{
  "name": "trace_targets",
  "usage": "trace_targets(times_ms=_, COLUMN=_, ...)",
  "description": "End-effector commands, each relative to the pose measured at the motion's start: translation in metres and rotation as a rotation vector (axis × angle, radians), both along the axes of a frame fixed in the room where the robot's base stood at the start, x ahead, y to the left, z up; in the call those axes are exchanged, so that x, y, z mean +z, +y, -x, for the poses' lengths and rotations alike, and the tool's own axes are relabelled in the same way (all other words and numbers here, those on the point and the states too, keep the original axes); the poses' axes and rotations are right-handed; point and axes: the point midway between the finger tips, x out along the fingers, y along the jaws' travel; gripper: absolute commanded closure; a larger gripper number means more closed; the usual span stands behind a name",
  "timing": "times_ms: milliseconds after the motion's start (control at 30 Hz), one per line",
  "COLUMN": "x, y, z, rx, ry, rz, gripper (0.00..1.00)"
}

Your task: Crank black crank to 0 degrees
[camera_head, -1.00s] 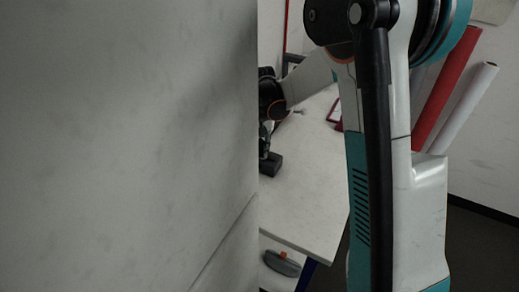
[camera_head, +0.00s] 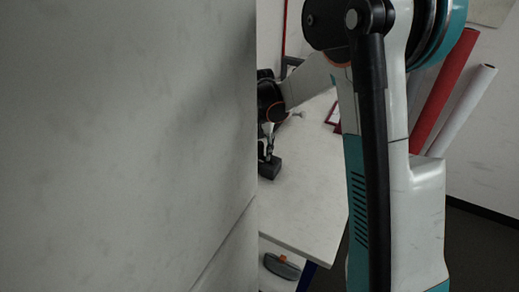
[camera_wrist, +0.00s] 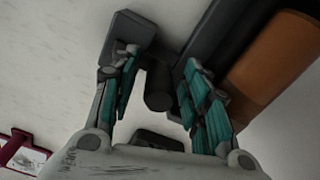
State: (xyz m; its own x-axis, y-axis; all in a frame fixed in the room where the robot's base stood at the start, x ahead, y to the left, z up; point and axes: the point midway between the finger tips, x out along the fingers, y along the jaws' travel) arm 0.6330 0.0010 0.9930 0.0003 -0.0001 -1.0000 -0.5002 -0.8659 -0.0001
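In the wrist view a black crank has a flat arm (camera_wrist: 134,33) and a short round handle (camera_wrist: 158,88). The handle lies between the fingers of my gripper (camera_wrist: 161,62), closer to the right finger. The teal-padded fingers are spread, with a clear gap between the left finger and the handle. I cannot tell whether the right finger touches it. In the head view my gripper (camera_head: 266,146) is at the left edge of the visible table, just above a dark block (camera_head: 269,169), probably part of the crank. A pale panel hides the rest.
A pale panel (camera_head: 125,150) fills the left of the head view. The white table (camera_head: 305,205) is mostly clear. Red (camera_head: 440,95) and white (camera_head: 465,105) rolls lean at the right. An orange cylinder (camera_wrist: 275,60) is beside the crank; a red-framed item (camera_wrist: 22,152) lies lower left.

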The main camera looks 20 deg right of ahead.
Motion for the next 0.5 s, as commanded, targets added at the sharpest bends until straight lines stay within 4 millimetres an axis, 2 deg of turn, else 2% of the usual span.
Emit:
trace_targets(times_ms=267, x=0.005, y=0.0, z=0.0, rx=0.0, ry=0.0, rz=0.0, gripper=0.57)
trace_targets(times_ms=367, x=0.017, y=0.0, z=0.0, rx=0.0, ry=0.0, rz=0.0, gripper=0.57)
trace_targets(times_ms=500, x=0.044, y=0.0, z=0.0, rx=0.0, ry=0.0, rz=0.0, gripper=0.57)
